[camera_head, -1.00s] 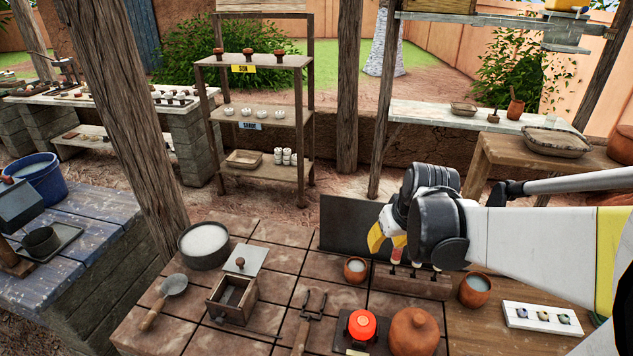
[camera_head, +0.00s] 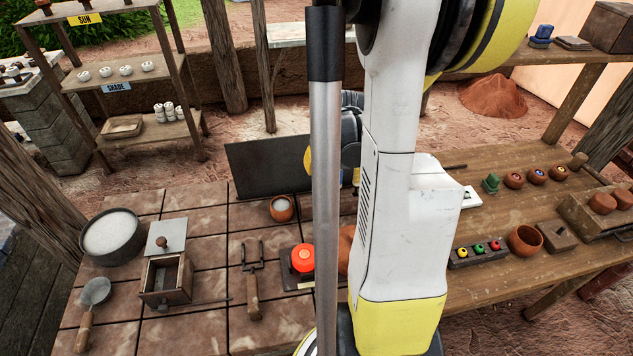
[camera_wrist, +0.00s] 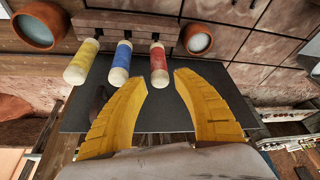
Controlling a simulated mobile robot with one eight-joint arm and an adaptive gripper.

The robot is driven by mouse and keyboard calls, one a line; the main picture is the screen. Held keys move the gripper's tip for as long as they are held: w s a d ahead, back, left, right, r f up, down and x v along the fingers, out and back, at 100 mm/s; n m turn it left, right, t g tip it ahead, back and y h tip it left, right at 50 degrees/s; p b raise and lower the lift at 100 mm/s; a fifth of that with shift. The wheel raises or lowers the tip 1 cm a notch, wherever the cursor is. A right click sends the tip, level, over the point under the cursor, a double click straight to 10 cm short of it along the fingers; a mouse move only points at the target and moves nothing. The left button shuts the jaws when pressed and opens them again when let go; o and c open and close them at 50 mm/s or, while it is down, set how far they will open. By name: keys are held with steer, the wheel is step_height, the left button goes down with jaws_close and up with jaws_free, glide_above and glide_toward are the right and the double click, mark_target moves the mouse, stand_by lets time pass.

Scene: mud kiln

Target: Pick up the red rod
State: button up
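In the wrist view the red rod (camera_wrist: 158,61) has a pale rounded end and stands in a dark wooden rack (camera_wrist: 125,23). A blue rod (camera_wrist: 122,58) and a yellow rod (camera_wrist: 85,58) are to its left in the same rack. My gripper (camera_wrist: 160,74) is open and empty. Its two yellow fingers point at the red rod, whose pale end lies near the gap between the fingertips. I cannot tell the distance left between them. In the head view my arm hides the rods and most of the gripper.
A dark upright panel (camera_head: 270,165) stands behind the rack area. A clay cup (camera_head: 282,208) stands just in front of it. A red button (camera_head: 302,258) and a small wooden grinder box (camera_head: 167,278) are on the tiled table. Coloured balls in a tray (camera_head: 478,254) lie right.

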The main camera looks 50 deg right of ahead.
mark_target(318, 167)
steer(key=b+x, duration=0.1)
steer(key=x, duration=0.3)
jaws_close()
steer(key=shift+r, duration=0.1)
step_height(318, 167, up, 10)
steer(key=p, duration=0.3)
stand_by(0.5)
